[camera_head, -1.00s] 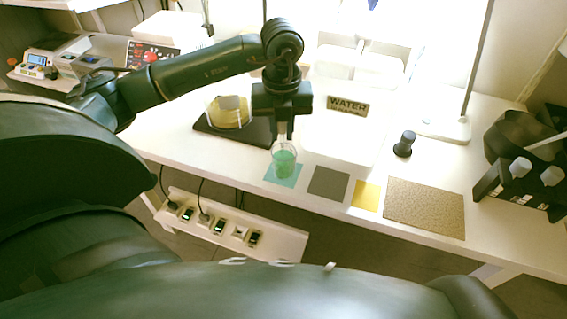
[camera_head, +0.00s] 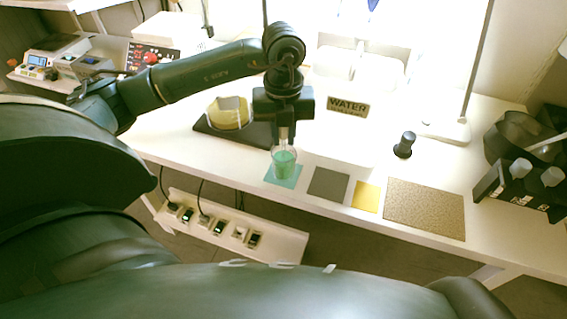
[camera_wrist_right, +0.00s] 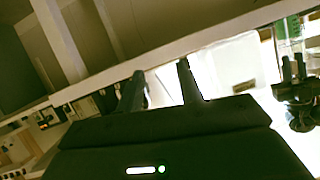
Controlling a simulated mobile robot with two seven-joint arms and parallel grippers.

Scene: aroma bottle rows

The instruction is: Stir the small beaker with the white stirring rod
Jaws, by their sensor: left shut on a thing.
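The small beaker (camera_head: 284,164) holds green liquid and stands upright on the teal square mat (camera_head: 292,182) near the table's front edge. It also shows at the upper right of the right wrist view (camera_wrist_right: 289,30). My left gripper (camera_head: 284,138) points down right above the beaker's mouth and is shut on the white stirring rod. The rod is mostly hidden by the fingers and beaker, so its depth in the liquid cannot be told. My right gripper (camera_wrist_right: 162,80) shows only in its wrist view, with fingers apart and nothing seen between them.
A yellow-filled glass vessel (camera_head: 229,112) stands on a dark plate left of my left gripper. A WATER-labelled container (camera_head: 348,106) is behind. Grey (camera_head: 328,184), yellow (camera_head: 366,196) and brown (camera_head: 425,207) mats lie to the right. A black bottle rack (camera_head: 520,185) stands far right.

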